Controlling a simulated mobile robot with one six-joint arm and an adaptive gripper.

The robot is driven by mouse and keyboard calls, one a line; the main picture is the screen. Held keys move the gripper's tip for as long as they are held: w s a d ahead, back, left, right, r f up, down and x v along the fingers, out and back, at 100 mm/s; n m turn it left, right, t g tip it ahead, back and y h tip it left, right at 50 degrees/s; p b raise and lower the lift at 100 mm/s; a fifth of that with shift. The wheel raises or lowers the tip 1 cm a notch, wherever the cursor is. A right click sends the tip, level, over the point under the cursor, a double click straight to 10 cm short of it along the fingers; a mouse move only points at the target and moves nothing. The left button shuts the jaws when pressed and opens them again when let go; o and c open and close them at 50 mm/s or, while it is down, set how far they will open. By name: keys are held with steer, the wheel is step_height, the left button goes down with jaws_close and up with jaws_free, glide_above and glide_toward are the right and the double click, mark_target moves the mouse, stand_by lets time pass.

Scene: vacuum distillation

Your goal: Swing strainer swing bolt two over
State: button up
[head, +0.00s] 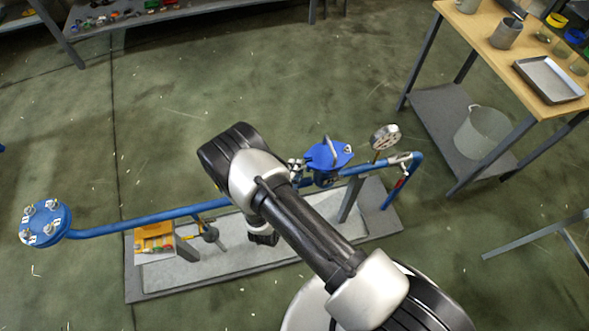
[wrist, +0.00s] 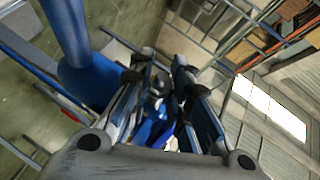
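The strainer (head: 326,174) is a blue body in the blue pipe line, with a blue cover (head: 330,153) and a grey handle standing up on it. Light metal bolt hardware (head: 296,165) shows at its left side, partly hidden by my arm; I cannot tell which swing bolt is which. In the head view my arm hides my gripper. In the wrist view my gripper (wrist: 165,72) has its two fingers on either side of a small grey piece (wrist: 155,86) and something blue. I cannot tell whether the fingers touch the grey piece.
A pressure gauge (head: 385,137) stands right of the strainer. The blue pipe (head: 150,222) runs left to a bolted round flange (head: 45,223). A wooden-topped workbench (head: 488,55) stands at the upper right.

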jaws_close()
steer(key=shift+r, duration=0.15)
steer(key=r+m+g+y+p, duration=0.1)
steer(key=p, duration=0.2)
steer(key=shift+r, duration=0.1)
steer(key=shift+d+r+m+g+y+p, duration=0.1)
steer(key=shift+r+m+g+y+p, duration=0.2)
steer(key=shift+m+y+p, duration=0.3)
steer(key=shift+d+r+m+g+y+p, duration=0.1)
steer(key=shift+r+m+g+y+p, duration=0.15)
steer(key=shift+m+y+p, duration=0.3)
steer(key=shift+o, duration=1.7)
jaws_free()
